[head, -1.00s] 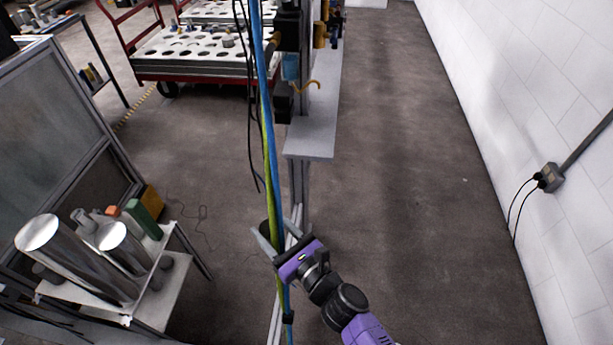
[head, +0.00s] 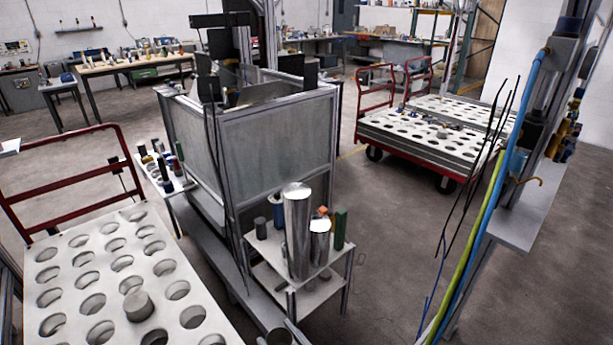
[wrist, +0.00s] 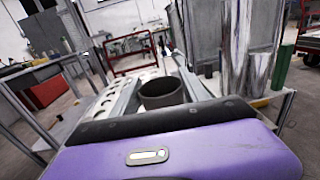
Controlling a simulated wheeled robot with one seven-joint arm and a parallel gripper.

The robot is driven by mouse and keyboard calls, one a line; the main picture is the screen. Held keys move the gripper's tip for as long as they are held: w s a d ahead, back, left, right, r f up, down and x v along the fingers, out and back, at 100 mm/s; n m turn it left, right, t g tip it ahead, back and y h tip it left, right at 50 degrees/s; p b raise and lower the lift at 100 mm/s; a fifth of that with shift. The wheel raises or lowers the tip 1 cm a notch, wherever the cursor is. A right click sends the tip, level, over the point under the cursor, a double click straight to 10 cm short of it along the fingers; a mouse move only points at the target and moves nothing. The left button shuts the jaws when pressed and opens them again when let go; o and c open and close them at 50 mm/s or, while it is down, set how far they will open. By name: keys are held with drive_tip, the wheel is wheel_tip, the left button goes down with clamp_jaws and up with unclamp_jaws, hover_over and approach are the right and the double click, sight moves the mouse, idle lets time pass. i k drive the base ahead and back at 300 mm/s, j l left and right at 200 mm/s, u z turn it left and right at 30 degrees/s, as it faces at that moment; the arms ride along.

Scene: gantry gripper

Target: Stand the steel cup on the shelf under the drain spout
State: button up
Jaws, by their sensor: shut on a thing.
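In the wrist view, a dark grey steel cup (wrist: 162,92) sits between the two fingers of my gripper (wrist: 161,88). The gripper is shut on it, and the cup's round open rim shows. In the head view, only a small part of the gripper and cup seems to show at the bottom edge. The grey shelf (head: 510,226) juts from the upright frame on the right of the head view. The shelf top under the spout looks bare. The gripper is well left of and away from the shelf.
A small stand (head: 322,291) holds shiny metal cylinders (head: 297,235) and coloured blocks near the gripper. A glass-walled enclosure (head: 275,145) stands behind it. A hole-topped cart (head: 60,312) is at left. Blue and green hoses (head: 487,205) hang beside the shelf. Floor between is open.

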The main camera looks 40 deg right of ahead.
sight(516, 230)
drive_tip(key=l+u, duration=0.4)
drive_tip(key=k+l+u, duration=0.1)
drive_tip(key=l+u, duration=0.15)
drive_tip(key=u, duration=0.15)
drive_tip(key=k+l+u, duration=0.15)
drive_tip(key=u, duration=0.2)
drive_tip(key=k+l+u, duration=0.15)
drive_tip(key=l+u, duration=0.25)
drive_tip(key=k+l+u, duration=0.25)
drive_tip(key=u, duration=0.25)
drive_tip(key=k+l+u, duration=0.25)
drive_tip(key=u, duration=0.25)
drive_tip(key=k+u, duration=0.45)
drive_tip(key=k+l, duration=0.1)
drive_tip(key=k, duration=0.65)
drive_tip(key=k+z, duration=0.15)
drive_tip(key=k, duration=0.6)
drive_tip(key=k+l+z, duration=0.1)
drive_tip(key=k+z, duration=0.15)
drive_tip(key=k, duration=0.2)
drive_tip(key=k+l+z, duration=0.2)
drive_tip(key=k, duration=0.25)
